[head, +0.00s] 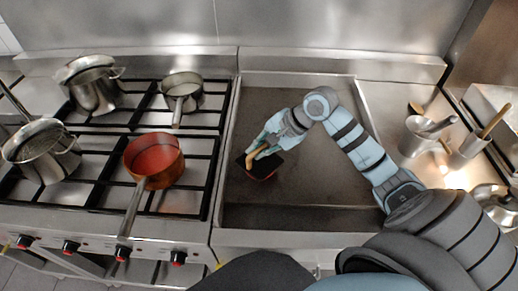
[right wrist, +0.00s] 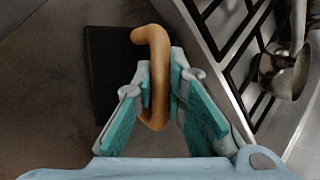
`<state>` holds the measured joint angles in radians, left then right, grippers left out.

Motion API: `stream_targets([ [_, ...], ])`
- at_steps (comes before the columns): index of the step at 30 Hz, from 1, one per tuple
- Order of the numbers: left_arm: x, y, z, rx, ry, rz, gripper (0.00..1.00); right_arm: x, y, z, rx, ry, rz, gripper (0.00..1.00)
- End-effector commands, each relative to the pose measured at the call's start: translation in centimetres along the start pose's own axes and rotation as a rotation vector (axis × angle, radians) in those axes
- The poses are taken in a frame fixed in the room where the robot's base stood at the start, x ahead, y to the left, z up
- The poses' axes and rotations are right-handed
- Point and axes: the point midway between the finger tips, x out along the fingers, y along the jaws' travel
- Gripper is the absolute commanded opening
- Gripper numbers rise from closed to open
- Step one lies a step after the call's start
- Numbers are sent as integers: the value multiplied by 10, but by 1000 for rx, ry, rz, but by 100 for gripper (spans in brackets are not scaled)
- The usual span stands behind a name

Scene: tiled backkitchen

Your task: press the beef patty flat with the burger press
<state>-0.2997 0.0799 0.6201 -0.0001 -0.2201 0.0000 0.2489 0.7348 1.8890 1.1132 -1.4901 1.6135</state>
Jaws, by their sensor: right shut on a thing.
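The burger press (head: 268,164) is a black plate with a wooden handle, on the left part of the griddle in the head view. A reddish-brown edge of the beef patty (head: 264,178) shows under the plate's near side; most of the patty is hidden by the press. My right gripper (head: 257,151) is shut on the handle. In the right wrist view, the curved wooden handle of the press (right wrist: 152,45) runs between the fingers of my right gripper (right wrist: 160,85), above the dark plate. The patty does not show there. My left gripper is not in view.
The flat griddle (head: 310,190) has a raised metal rim and is otherwise bare. On the gas hob at left stand a red pan (head: 155,155), a small saucepan (head: 182,85) and larger pots. Metal containers with utensils (head: 425,135) stand at right.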

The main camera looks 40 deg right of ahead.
Motion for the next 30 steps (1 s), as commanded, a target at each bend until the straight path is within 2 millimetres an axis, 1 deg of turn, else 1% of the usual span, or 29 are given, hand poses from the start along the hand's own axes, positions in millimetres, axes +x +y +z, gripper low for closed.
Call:
stream_targets([
  [10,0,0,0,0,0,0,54,0,-1,0,-1,0,-2,0],
  [30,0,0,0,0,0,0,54,5,3,-2,-1,0,-2,0],
])
